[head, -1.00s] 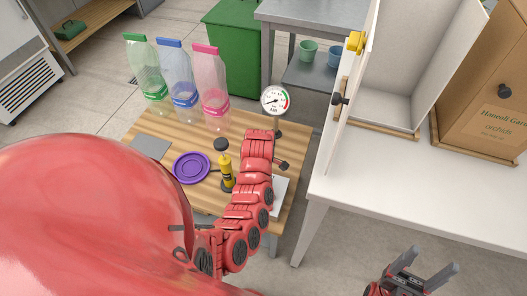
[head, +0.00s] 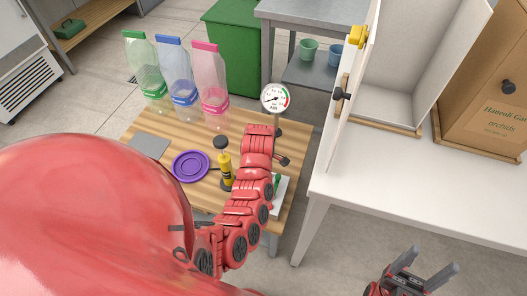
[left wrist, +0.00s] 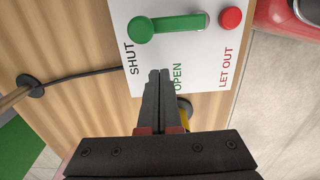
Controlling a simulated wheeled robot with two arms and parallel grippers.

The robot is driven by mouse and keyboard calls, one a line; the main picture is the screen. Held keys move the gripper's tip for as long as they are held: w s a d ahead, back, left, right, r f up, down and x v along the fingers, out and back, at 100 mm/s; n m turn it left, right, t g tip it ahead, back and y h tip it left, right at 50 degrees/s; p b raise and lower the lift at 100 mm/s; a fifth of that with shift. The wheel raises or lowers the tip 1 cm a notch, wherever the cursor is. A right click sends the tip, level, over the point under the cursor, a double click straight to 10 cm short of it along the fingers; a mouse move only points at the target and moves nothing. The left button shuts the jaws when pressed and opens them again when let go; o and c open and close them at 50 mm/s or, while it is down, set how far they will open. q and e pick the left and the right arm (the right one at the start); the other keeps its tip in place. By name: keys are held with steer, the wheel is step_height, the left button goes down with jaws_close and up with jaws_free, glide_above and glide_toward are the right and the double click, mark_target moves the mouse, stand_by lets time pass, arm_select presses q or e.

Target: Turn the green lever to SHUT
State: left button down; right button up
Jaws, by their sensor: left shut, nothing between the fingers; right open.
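A white panel (left wrist: 205,62) marked SHUT, OPEN and LET OUT fills the upper middle of the left wrist view. The green lever (left wrist: 175,24) lies across it, its large round end beside the word SHUT and its narrower end towards the red button (left wrist: 231,18). My left gripper (left wrist: 160,74) is shut and empty, its tips over the panel between SHUT and OPEN, below the lever in the picture and apart from it. In the head view my left arm hides most of the panel (head: 281,196); a bit of the green lever (head: 277,181) shows. My right gripper (head: 432,264) is open and empty.
A white table (head: 400,195) with an open cabinet is at right. A black cable (left wrist: 80,74) runs to the panel.

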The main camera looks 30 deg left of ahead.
arm_select(q)
steer(key=shift+a, duration=0.2)
step_height(320, 180, up, 8)
steer(key=p, duration=0.4)
stand_by(0.5)
